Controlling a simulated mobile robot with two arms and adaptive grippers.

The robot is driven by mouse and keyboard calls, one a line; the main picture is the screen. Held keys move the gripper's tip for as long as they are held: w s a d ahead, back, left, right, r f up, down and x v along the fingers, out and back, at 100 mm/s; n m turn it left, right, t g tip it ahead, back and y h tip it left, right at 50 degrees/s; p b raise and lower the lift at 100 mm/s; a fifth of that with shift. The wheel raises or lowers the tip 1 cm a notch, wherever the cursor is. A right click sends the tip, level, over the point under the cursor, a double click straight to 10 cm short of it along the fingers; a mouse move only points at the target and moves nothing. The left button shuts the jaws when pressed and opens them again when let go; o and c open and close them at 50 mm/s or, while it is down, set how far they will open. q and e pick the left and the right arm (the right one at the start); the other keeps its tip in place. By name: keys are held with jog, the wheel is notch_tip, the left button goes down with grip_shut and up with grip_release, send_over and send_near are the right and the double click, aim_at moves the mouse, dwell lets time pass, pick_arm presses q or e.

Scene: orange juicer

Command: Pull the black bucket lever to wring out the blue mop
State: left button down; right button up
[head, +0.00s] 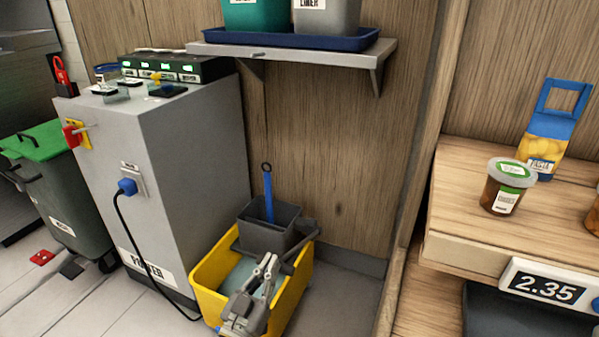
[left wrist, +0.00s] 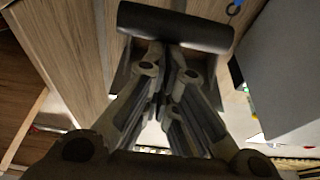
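The yellow mop bucket (head: 207,301) stands on the floor with a dark grey wringer (head: 262,237) on its rim. The blue mop handle (head: 268,195) rises upright from the wringer, and the mop head is hidden inside. The black lever (head: 301,236) shows at the wringer's right side. My left gripper (head: 270,262) is over the bucket, just in front of the wringer and lever. In the left wrist view its fingers (left wrist: 166,52) are close together, tips at a dark rounded bar (left wrist: 175,28) that looks like the lever. Nothing shows clearly between them. My right gripper is out of view.
A grey cabinet (head: 175,160) with a plugged-in cable (head: 133,230) stands left of the bucket. A wooden wall is behind, with a shelf (head: 300,62) above. A wooden counter (head: 455,220) with jars is on the right. A green-lidded bin (head: 60,195) stands far left.

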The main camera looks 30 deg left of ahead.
pick_arm(q)
jog(key=shift+s+a+f, duration=0.1)
jog(key=shift+f, duration=0.75)
jog(key=r+v, duration=0.1)
jog(key=v, duration=1)
jog(key=shift+s, duration=0.4)
jog(key=shift+r, duration=0.15)
